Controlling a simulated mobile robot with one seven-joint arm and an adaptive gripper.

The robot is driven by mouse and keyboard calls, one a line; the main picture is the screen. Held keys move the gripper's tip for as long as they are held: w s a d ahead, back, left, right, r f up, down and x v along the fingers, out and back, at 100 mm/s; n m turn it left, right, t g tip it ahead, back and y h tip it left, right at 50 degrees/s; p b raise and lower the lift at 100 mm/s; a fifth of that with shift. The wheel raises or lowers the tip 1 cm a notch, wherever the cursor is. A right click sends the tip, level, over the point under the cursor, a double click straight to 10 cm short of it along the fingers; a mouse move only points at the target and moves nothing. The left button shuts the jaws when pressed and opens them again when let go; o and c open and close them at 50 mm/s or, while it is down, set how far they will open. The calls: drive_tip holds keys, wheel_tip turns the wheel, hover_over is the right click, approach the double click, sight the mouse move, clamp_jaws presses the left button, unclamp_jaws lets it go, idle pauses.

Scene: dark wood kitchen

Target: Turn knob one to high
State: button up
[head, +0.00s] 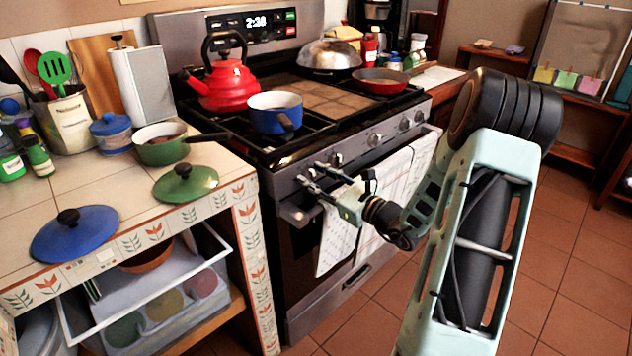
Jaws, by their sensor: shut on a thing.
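The stove (270,215) has a row of knobs along its silver front panel. The leftmost knob (310,173) is largely hidden by the fingers of my gripper (311,174), which is shut on it. My gripper reaches in from the right, at the left end of the panel. Other knobs show to the right, one at the panel's middle left (337,159) and one further along (376,139). The marking and turn angle of the held knob are too small to tell.
A red kettle (228,88), a blue pot (275,112) and a red pan (381,80) stand on the stove top. Towels (340,240) hang on the oven handle below my gripper. A tiled counter (110,185) with lids stands at left. Floor shows at right.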

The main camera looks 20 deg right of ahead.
drive_tip(key=n+b, duration=0.4)
drive_tip(key=shift+a+f+n+b, duration=0.15)
drive_tip(key=shift+f+n+b, duration=0.1)
drive_tip(key=shift+n+b, duration=0.55)
drive_tip(key=shift+b, duration=0.15)
drive_tip(key=shift+s+r, duration=0.1)
drive_tip(key=shift+r, duration=0.05)
drive_tip(key=o, duration=1.1)
drive_tip(key=shift+o, duration=0.2)
drive_tip(key=v, duration=1.2)
